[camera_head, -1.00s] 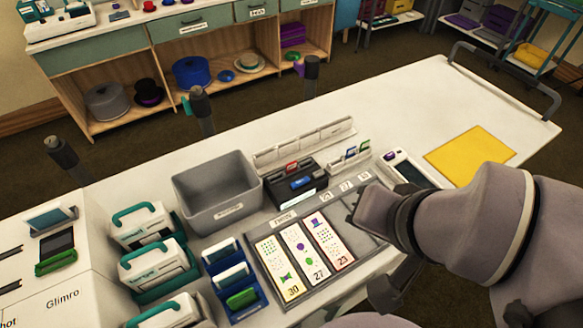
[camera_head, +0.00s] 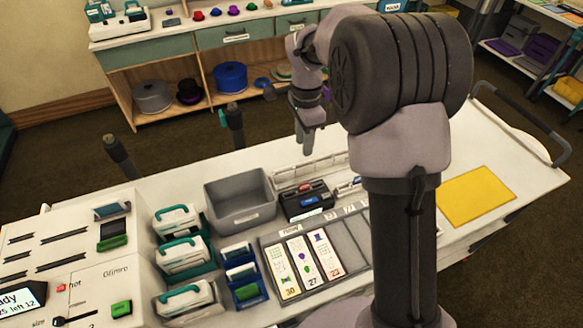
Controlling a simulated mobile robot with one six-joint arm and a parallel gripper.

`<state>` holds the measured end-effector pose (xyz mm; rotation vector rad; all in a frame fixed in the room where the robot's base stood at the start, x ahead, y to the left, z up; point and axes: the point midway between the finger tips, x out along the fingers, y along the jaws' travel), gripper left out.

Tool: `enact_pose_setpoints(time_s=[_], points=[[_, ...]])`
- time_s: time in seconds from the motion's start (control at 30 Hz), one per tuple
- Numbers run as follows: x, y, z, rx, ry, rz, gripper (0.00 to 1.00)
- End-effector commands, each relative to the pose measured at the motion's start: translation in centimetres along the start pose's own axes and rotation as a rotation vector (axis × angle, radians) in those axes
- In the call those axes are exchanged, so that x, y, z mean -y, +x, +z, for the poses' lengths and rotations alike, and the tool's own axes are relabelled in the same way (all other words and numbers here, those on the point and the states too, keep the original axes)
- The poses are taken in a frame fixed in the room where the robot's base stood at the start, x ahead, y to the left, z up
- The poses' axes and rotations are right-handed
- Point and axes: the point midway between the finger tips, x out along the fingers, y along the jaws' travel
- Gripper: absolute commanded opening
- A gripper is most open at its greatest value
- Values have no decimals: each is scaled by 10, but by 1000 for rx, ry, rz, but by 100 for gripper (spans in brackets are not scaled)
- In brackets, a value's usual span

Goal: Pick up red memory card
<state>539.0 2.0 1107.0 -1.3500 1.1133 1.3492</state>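A small red piece (camera_head: 306,187), which looks like the red memory card, sits at the back of a black holder (camera_head: 290,205) on the white counter. A blue piece (camera_head: 311,200) is in front of it in the same holder. My gripper (camera_head: 308,143) hangs above the counter behind the holder, pointing down and apart from the red piece. Its fingers are too small and dark to tell whether they are open or shut. Nothing is visibly held. My arm hides part of the counter to the right of the holder.
A grey bin (camera_head: 240,200) stands left of the holder. A tray (camera_head: 268,262) with several numbered cards lies in front. Several white cases with teal handles (camera_head: 178,222) stand further left. A yellow sheet (camera_head: 478,195) lies on the clear right end of the counter.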

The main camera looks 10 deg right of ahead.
Motion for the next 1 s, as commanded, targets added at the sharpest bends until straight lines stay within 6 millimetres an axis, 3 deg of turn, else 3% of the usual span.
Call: enact_pose_setpoints(time_s=[0.1,0.3,0.47,0.7,0.97,1.0], points=[[-2,43,0,1,-2,5,31],[-2,96,0,1,-3,3,31],[-2,113,0,1,-3,0,31],[-10,158,0,2,-3,1,31],[-9,161,0,1,-4,-1,31],[-9,161,0,1,-4,-1,25]])
